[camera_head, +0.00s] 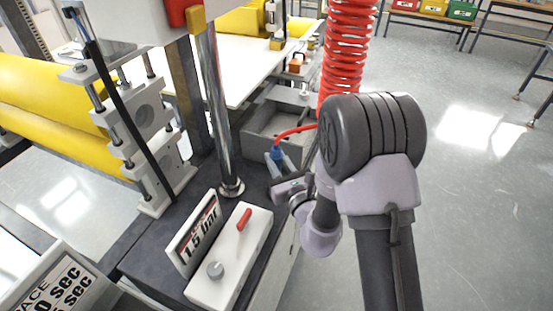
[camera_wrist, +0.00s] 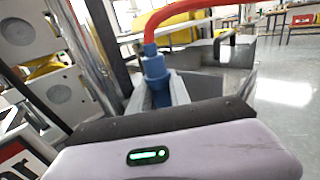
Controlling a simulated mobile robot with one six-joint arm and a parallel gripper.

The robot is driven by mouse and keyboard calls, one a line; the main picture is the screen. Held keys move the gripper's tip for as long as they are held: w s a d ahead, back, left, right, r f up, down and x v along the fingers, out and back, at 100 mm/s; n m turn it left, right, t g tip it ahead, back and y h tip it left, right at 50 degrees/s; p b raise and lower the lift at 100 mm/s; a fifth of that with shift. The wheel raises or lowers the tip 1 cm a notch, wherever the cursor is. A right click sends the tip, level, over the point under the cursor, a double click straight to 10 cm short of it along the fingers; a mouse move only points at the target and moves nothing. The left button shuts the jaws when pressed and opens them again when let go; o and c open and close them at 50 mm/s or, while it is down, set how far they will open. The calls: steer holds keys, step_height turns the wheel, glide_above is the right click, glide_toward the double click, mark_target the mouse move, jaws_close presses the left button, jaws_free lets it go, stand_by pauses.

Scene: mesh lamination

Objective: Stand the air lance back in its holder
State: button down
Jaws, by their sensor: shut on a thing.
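The air lance (camera_head: 277,153) shows as a blue fitting with a red hose leaving its top. My gripper (camera_head: 283,164) is shut on it, beside the dark machine bench. In the wrist view the blue lance (camera_wrist: 155,66) stands roughly upright between my two grey fingers (camera_wrist: 165,92), and its hose bends off to the right. The lance's lower part is hidden behind my gripper body. I cannot make out the holder for certain in either view.
A red coiled hose (camera_head: 347,45) hangs just behind my arm. A chrome post (camera_head: 217,110) and a white control box (camera_head: 232,258) with a 1.5 bar sign (camera_head: 197,236) stand left of my gripper. Yellow rollers (camera_head: 50,95) lie further left. Open floor (camera_head: 480,200) is on the right.

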steer(key=shift+f+b, duration=0.6)
steer(key=shift+f, duration=0.15)
steer(key=c, duration=1.1)
jaws_free()
steer(key=shift+d, duration=0.1)
